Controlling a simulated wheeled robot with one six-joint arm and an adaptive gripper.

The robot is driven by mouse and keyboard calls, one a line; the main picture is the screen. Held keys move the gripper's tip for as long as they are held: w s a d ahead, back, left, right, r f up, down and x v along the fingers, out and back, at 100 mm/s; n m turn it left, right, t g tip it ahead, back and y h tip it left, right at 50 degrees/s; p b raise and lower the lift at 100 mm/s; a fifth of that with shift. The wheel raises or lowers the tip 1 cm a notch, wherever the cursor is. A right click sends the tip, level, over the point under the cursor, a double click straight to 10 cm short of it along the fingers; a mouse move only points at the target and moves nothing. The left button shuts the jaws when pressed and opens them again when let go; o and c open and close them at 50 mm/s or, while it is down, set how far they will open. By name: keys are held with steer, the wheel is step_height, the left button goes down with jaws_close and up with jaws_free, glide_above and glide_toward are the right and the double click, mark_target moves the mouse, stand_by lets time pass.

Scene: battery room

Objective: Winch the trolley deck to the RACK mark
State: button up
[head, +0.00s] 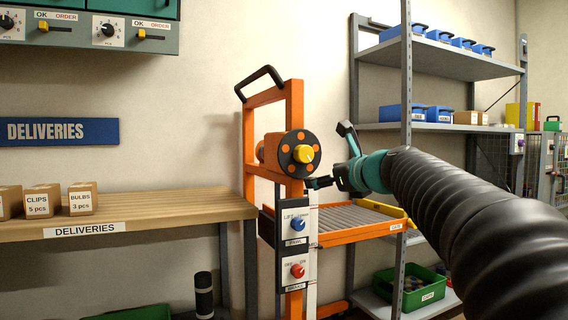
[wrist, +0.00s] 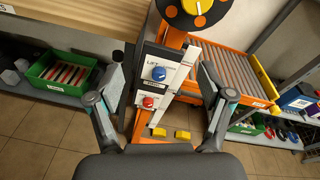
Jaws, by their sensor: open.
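The orange trolley (head: 249,150) stands upright beside the bench. Its winch wheel, a dark disc with orange dots and a yellow hub (head: 304,154), is high on the mast; part of it shows at the top of the wrist view (wrist: 196,12). The roller deck (head: 350,236) is low on the trolley's right side. A blue LIFT knob (head: 297,222) and red BRAKE knob (head: 297,271) sit on the front panels. My gripper (head: 330,157) is open and empty, just right of the wheel and apart from it. No RACK mark is legible; a pale strip runs down the mast.
A wooden DELIVERIES bench (head: 150,212) with small cartons (head: 83,199) is at the left. A shelf rack (head: 440,55) with blue bins stands at the right, its upright (head: 405,90) beside my arm. A green crate (head: 410,288) is low behind. Two yellow pedals (wrist: 182,135) are near the floor.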

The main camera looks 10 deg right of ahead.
mark_target(306, 154)
steer(key=w+d+r+m+t, duration=0.2)
steer(key=w+d+r+m, duration=0.1)
steer(key=w+r+m, duration=0.15)
steer(key=x, duration=0.4)
steer(key=p+x, duration=0.1)
steer(key=x, duration=0.3)
steer(key=f+p+x, duration=0.1)
steer(key=x, duration=0.4)
steer(key=shift+a, duration=0.15)
steer(key=shift+s, duration=0.1)
steer(key=c, duration=1.2)
